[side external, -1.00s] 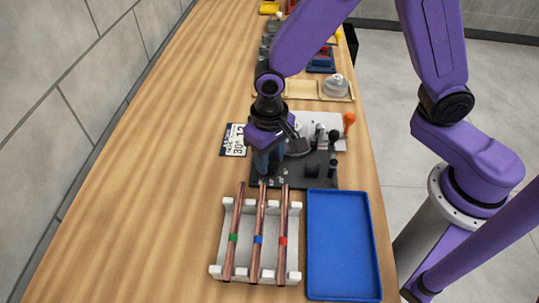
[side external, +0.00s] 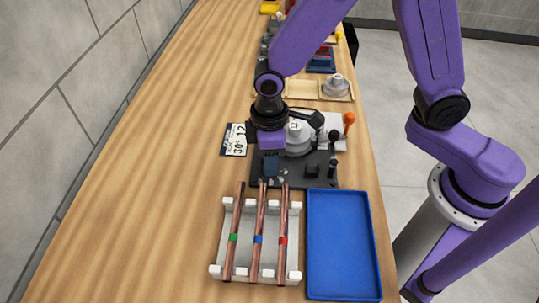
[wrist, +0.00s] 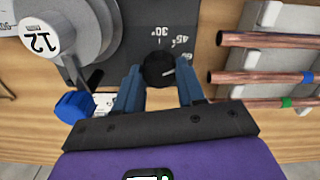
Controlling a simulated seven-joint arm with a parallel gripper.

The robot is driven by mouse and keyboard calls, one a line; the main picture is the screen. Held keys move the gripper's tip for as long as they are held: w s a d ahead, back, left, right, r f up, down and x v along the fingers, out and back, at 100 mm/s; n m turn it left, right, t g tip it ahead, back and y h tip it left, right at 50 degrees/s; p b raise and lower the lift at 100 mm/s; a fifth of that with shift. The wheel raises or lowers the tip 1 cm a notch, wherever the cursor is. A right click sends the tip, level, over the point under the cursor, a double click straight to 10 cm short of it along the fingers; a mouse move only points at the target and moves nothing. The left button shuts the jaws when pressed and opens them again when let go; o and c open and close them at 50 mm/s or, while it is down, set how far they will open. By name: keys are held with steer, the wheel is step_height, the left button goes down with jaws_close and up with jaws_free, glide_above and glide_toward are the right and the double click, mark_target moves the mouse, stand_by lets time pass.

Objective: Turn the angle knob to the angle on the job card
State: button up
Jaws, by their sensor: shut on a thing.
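The black angle knob (wrist: 158,69) sits between the two blue fingers of my gripper (wrist: 159,86) in the wrist view, and they are shut on it. A short white mark on its top points roughly right. Angle marks (wrist: 175,40) on the dark plate, including 30° and 45°, lie just beyond it. In the side external view my gripper (side external: 270,166) is low over the plate and hides the knob. The job card (side external: 234,140) lies left of the plate and appears to read 30° and 12. In the wrist view it is mostly hidden.
A grey die (wrist: 60,40) marked 12 and a blue-ended lever (wrist: 73,106) are close to my gripper. The white rack (side external: 220,240) holds copper tubes with green, blue and red bands. An empty blue tray (side external: 340,245) is beside it. Bare table lies left.

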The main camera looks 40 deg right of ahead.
steer(key=n, duration=0.6)
steer(key=shift+a, duration=0.1)
steer(key=n, duration=0.6)
steer(key=shift+n, duration=0.4)
steer(key=o, duration=1.1)
steer(key=shift+c, duration=0.2)
steer(key=shift+r, duration=0.1)
step_height(320, 180, up, 17)
steer(key=shift+r, duration=0.15)
steer(key=s+d+f+m, duration=0.3)
steer(key=s+d+m, duration=0.2)
steer(key=s+d, duration=0.3)
steer(key=s+d+f+m, duration=0.3)
steer(key=s+d+m, duration=0.3)
steer(key=s+d, duration=0.3)
steer(key=shift+s+d, duration=0.25)
steer(key=shift+d, duration=0.2)
